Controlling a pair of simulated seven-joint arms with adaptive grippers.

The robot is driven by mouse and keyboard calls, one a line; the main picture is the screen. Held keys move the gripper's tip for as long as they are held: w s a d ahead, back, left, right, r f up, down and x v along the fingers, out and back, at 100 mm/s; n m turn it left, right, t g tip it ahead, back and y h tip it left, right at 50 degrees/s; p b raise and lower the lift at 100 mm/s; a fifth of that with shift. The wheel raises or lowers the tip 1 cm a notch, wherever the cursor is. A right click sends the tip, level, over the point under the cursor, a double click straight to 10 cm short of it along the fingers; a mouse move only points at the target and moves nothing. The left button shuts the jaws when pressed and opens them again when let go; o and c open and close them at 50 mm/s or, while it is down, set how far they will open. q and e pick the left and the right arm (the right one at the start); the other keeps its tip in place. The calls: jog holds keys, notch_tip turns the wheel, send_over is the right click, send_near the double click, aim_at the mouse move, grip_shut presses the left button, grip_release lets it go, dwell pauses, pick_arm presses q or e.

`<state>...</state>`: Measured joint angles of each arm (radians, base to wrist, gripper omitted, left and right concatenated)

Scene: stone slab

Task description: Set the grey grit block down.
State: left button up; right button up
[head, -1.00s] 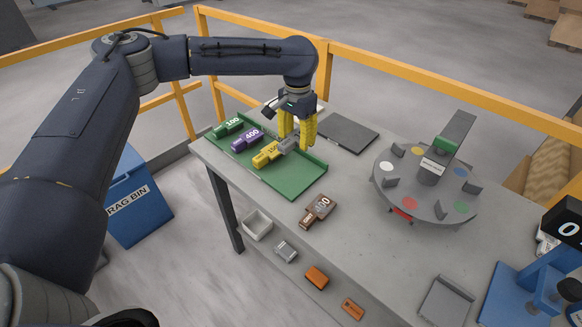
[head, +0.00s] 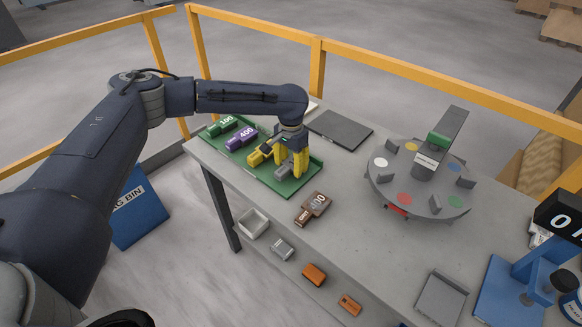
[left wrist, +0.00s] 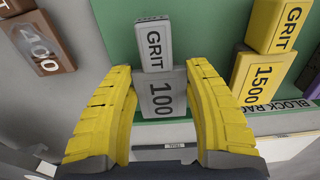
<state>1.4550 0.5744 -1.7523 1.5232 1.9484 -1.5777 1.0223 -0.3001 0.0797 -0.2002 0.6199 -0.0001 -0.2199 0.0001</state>
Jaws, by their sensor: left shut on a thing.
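The block is over the right part of the green block rack (head: 296,187), to the right of the yellow block (head: 256,157). I cannot tell whether it touches the rack floor. My right gripper is not in view.
A green block (head: 222,127) and a purple block (head: 243,140) sit in the rack's left part. A dark plate (head: 338,130) lies behind, and a round turntable (head: 395,200) stands to the right.

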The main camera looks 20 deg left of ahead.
aim_at(291, 164)
pick_arm(q)
jog(key=shift+f, duration=0.6)
jog(key=shift+f, duration=0.15)
jog(key=o, duration=1.4)
jog(key=shift+c, duration=0.2)
notch_tip(291, 164, up, 12)
jog(key=shift+r, duration=0.2)
